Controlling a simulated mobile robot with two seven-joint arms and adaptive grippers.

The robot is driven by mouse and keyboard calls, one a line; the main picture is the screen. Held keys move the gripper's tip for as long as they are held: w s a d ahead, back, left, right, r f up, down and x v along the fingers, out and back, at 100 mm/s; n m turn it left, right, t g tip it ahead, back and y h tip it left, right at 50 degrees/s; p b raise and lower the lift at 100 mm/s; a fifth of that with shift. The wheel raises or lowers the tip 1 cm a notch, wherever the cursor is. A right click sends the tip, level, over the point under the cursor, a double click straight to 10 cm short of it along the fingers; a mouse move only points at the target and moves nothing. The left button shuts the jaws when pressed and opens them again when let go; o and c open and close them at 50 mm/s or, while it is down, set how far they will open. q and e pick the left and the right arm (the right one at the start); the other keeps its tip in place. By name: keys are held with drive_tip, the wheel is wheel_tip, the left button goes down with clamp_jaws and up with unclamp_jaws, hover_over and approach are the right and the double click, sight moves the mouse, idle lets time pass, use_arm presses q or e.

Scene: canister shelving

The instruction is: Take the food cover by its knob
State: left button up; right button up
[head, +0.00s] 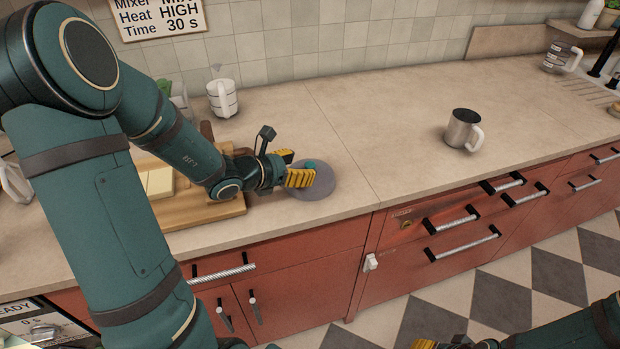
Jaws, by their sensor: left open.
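The food cover (318,186) is a grey, translucent-looking dome on the beige counter, near its front edge. Its small teal knob (310,164) shows at the top, beside the yellow fingertips. My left gripper (296,170) reaches in from the left, open, with its yellow fingers at the knob. I cannot tell whether they touch it. The fingers hide the left part of the cover. My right gripper (440,344) shows only as a bit of yellow at the bottom edge, low over the floor and far from the cover.
A wooden board (205,208) with a pale yellow block (159,184) lies left of the cover, partly behind my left arm. A metal mug (462,129) stands to the right. The counter between cover and metal mug is clear.

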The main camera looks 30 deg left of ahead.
sight(309, 164)
use_arm(q)
drive_tip(key=x, duration=0.4)
drive_tip(key=shift+w+a+f+b, duration=0.1)
drive_tip(key=shift+b, duration=0.2)
drive_tip(key=shift+c, duration=0.2)
clamp_jaws()
